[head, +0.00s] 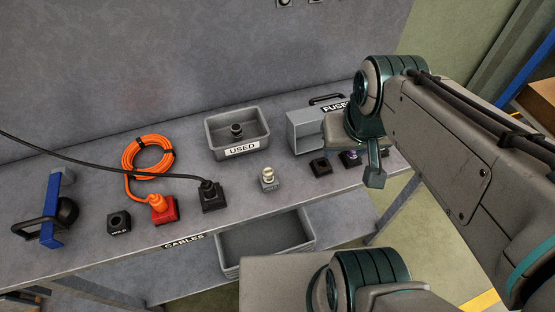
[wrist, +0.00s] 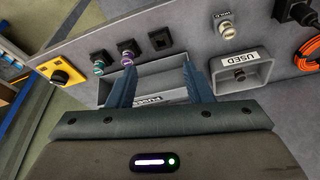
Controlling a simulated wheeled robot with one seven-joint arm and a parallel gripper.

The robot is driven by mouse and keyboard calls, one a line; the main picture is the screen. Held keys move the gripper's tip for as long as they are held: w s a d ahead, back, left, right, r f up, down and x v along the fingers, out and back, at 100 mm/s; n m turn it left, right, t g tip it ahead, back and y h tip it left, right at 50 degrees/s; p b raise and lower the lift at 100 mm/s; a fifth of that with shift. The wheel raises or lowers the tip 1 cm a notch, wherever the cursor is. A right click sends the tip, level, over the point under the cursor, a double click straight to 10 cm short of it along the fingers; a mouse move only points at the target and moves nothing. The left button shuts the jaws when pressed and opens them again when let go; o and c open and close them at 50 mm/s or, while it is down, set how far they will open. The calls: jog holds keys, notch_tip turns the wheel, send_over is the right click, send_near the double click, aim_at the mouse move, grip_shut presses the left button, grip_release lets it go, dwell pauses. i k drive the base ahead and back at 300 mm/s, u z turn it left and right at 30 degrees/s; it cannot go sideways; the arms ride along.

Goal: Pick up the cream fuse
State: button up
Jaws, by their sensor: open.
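The cream fuse (head: 268,175) stands upright in a small grey holder near the front edge of the bench, in the middle of the head view. It also shows at the top of the wrist view (wrist: 227,29). My gripper (head: 375,178) is to the right of the cream fuse in the head view, above the bench by the FUSES box. In the wrist view its two blue fingers (wrist: 160,80) are apart with nothing held between them. The cream fuse lies beyond and to the right of the fingers there.
A grey USED bin (head: 241,150) with a dark piece in it stands behind the fuse. The grey FUSES box (head: 303,133) is partly hidden by my arm. Black sockets (head: 320,166) lie right of the fuse, a black plug (head: 210,196) and orange cable (head: 146,156) left.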

aim_at(268, 172)
jog(key=k, duration=0.5)
jog(key=z, duration=1.7)
jog(key=i, duration=1.05)
jog(key=u, duration=3.4)
